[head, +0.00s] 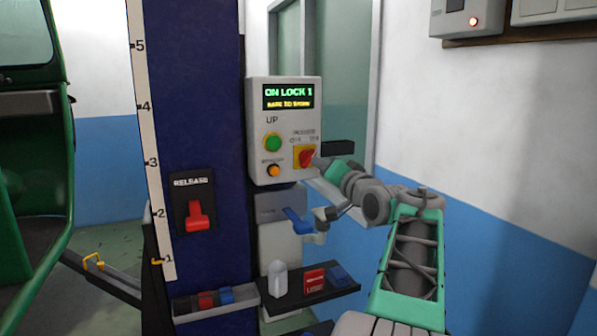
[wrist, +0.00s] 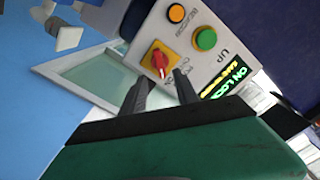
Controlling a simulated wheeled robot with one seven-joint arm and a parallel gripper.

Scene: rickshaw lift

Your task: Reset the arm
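My arm reaches in from the right in the head view. My gripper (head: 319,163) is in front of the grey control box (head: 285,130), close to its red rotary switch (head: 306,157). In the wrist view my gripper's two dark fingers (wrist: 160,78) are spread apart with nothing held between them. The red switch on its yellow plate (wrist: 159,62) shows just beyond the fingertips; I cannot tell whether they touch it. The box's display (head: 289,97) reads "ON LOCK 1" in green above a yellow line. A green button (head: 272,141) and an orange button (head: 273,170) are left of the switch.
A dark blue column (head: 200,110) with a height scale and a red release lever (head: 197,216) stands left of the box. Below are a blue-handled lever (head: 297,220) and a dark shelf (head: 300,290) with small items. A green vehicle (head: 30,150) stands far left.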

